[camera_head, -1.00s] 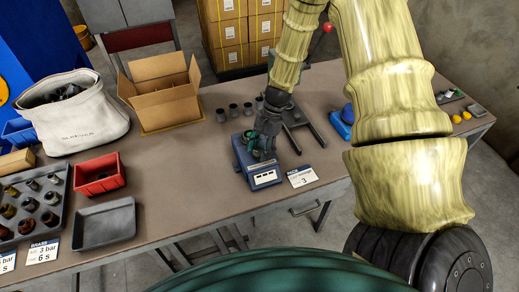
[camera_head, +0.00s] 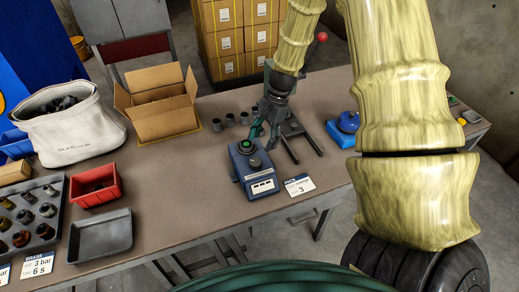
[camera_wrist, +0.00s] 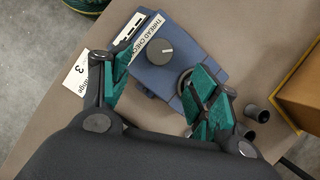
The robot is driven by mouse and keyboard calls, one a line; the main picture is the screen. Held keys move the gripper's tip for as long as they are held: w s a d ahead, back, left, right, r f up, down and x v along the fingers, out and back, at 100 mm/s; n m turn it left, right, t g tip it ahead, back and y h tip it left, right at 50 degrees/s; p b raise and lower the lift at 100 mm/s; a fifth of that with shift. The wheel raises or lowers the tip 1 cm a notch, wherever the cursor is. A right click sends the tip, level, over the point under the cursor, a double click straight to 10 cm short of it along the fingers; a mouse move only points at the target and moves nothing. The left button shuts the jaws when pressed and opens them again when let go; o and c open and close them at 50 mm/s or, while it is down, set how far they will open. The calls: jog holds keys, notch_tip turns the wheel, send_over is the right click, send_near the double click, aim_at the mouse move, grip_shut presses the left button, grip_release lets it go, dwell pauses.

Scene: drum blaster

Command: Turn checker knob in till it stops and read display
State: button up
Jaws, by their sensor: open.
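The blue thread checker (camera_head: 262,186) stands on the table, with small white display panels on its front face whose readings are too small to make out. Its round grey knob (camera_wrist: 160,51) has a pale pointer line and shows in the wrist view beside the "THREAD CHECK" label. A round ring with a green middle (camera_head: 246,146) sits on the checker's rear part. My gripper (camera_head: 262,134) is open, above and just behind the checker. In the wrist view its green-padded fingers (camera_wrist: 160,88) are apart and empty, with the knob beyond the gap between them, untouched.
A card marked 3 (camera_head: 299,186) lies right of the checker. Several small dark cylinders (camera_head: 230,120) and a dark stand (camera_head: 300,138) are behind it. A cardboard box (camera_head: 160,112), red bin (camera_head: 95,187) and grey tray (camera_head: 101,237) are left. The table between tray and checker is clear.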

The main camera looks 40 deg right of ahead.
jog(key=shift+v, duration=1.65)
jog(key=n+h+b, duration=0.9)
jog(key=n+b, duration=0.6)
jog(key=n, duration=1.7)
send_near(255, 161)
jog(key=shift+p+x, duration=0.45)
jog(key=shift+x, duration=4.05)
jog(key=shift+s, duration=0.15)
jog(key=shift+c, duration=0.4)
jog(key=c, duration=0.9)
